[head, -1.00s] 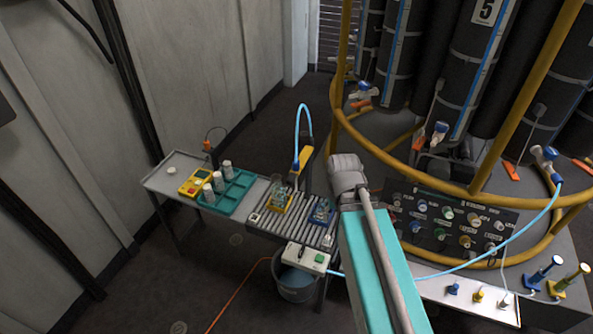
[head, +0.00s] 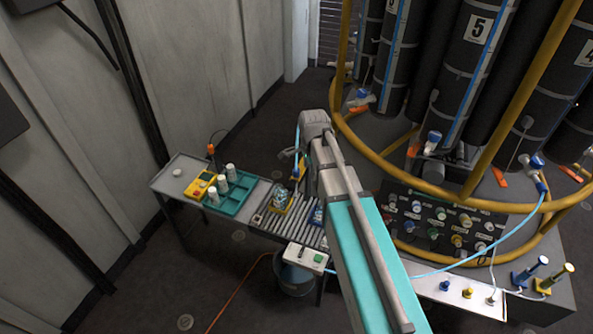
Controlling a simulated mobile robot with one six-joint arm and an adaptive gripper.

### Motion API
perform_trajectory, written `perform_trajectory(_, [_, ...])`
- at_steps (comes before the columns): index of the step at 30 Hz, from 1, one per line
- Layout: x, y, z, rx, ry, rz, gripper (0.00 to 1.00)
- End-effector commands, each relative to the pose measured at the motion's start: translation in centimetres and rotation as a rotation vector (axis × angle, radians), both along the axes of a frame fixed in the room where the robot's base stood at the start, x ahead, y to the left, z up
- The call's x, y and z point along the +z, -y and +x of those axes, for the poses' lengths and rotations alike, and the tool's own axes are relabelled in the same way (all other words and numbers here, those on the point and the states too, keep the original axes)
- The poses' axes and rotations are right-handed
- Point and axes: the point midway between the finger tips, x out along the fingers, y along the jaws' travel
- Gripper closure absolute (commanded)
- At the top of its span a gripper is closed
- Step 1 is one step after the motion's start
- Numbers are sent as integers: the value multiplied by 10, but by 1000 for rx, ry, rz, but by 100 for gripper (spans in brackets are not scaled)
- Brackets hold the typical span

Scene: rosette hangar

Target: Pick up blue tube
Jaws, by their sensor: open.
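A thin light-blue tube (head: 297,140) hangs by the yellow post over the roller table, mostly hidden behind my arm. A second light-blue tube (head: 470,265) runs from behind my arm rightward and up to a blue-and-white fitting (head: 537,170) on the yellow-railed machine. I cannot tell which tube the task means. My arm spans the middle of the head view, its far joint in front of the first tube.
The side table holds a teal rack (head: 230,195) with white-capped containers and a yellow device (head: 200,187). The roller table (head: 283,228) carries small trays; a bucket (head: 293,278) stands below. Yellow rails (head: 425,192) curve around dark cylinders at right.

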Motion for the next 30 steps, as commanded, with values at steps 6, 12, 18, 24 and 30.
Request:
perform_trajectory(6, [28, -18, 39, -291, 0, 0, 22])
perform_trajectory(12, [45, -32, 66, -535, 0, 0, 22])
perform_trajectory(18, [52, -41, 78, -672, 0, 0, 22])
perform_trajectory(24, [52, -42, 80, -701, 0, 0, 22])
perform_trajectory(30, [52, -42, 79, -699, 0, 0, 22])
